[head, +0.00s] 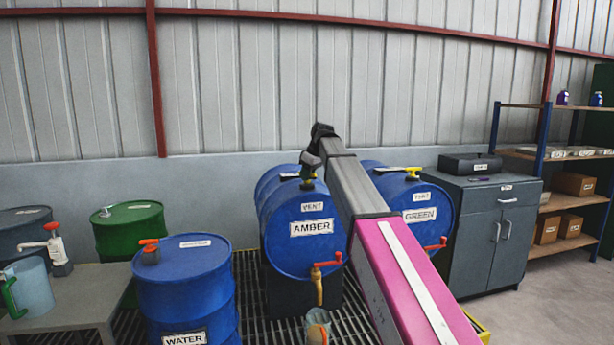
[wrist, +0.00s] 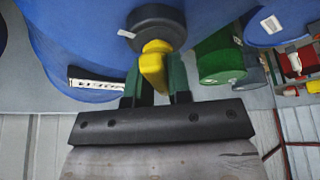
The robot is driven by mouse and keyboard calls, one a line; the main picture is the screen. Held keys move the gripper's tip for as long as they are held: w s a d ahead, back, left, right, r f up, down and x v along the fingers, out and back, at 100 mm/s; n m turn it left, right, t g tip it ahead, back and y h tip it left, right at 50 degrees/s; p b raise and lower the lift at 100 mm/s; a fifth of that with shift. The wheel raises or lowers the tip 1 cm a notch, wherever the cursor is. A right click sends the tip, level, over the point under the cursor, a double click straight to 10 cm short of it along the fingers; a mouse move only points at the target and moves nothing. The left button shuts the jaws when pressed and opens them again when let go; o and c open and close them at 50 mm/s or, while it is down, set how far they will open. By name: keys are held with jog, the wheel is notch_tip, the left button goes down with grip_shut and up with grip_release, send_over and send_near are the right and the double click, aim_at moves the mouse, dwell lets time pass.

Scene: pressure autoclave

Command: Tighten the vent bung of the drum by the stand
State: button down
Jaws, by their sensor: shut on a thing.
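The blue AMBER drum (head: 290,240) lies on its side with a VENT label near the top of its front face. My gripper (head: 309,172) reaches down to the top of this drum, largely hiding its vent bung in the head view. In the wrist view the vent bung (wrist: 153,68) has a yellow grip on a round black base (wrist: 158,22) against the blue drum. The green fingers of my gripper (wrist: 155,88) stand on either side of the yellow grip and are shut on it. The bung's thread is hidden.
The blue GREEN drum (head: 425,235) lies to the right with its own yellow vent bung (head: 412,173). An upright WATER drum (head: 185,275) stands left, beside a grey table (head: 75,290) with a jug (head: 30,290). A grey cabinet (head: 485,240) stands right.

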jog(key=m+t+h, duration=0.1)
jog(key=m, duration=0.2)
jog(key=shift+m, duration=0.4)
jog(key=m+h, duration=0.1)
jog(key=m, duration=0.2)
jog(key=shift+m+t, duration=0.3)
jog(key=shift+t, duration=0.1)
jog(key=m+h, duration=0.2)
jog(key=m, duration=0.4)
jog(key=m+h, duration=0.1)
jog(key=m, duration=0.2)
jog(key=m+h, duration=0.2)
jog(key=m, duration=0.2)
jog(key=shift+m+g, duration=0.3)
jog(key=shift+g, duration=0.1)
jog(key=m+g, duration=0.1)
jog(key=m, duration=0.1)
jog(key=m+g+h, duration=0.1)
jog(key=m, duration=0.2)
jog(key=shift+m, duration=0.3)
jog(key=c, duration=1.1)
grip_release()
